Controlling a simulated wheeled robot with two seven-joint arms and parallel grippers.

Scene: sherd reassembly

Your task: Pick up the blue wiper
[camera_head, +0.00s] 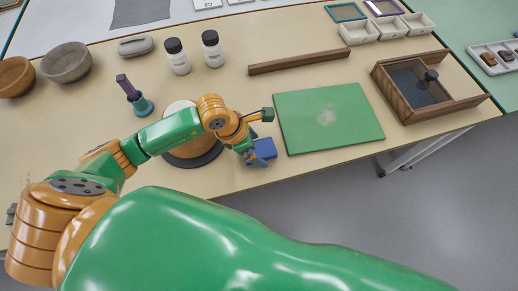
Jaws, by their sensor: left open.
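The blue wiper (264,150) is a small blue block near the front edge of the table, left of the green mat. My left gripper (257,137) is open right at the wiper, on its upper left side, and covers part of it. I cannot tell whether the fingers touch it or stand around it. My right gripper is not in view.
A round turntable (194,159) lies partly hidden behind my left arm. A green mat (328,117) with a pale smudge lies to the right. A wooden bar (305,62), two dark-capped bottles (177,57) and a wooden box (389,87) stand farther off.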

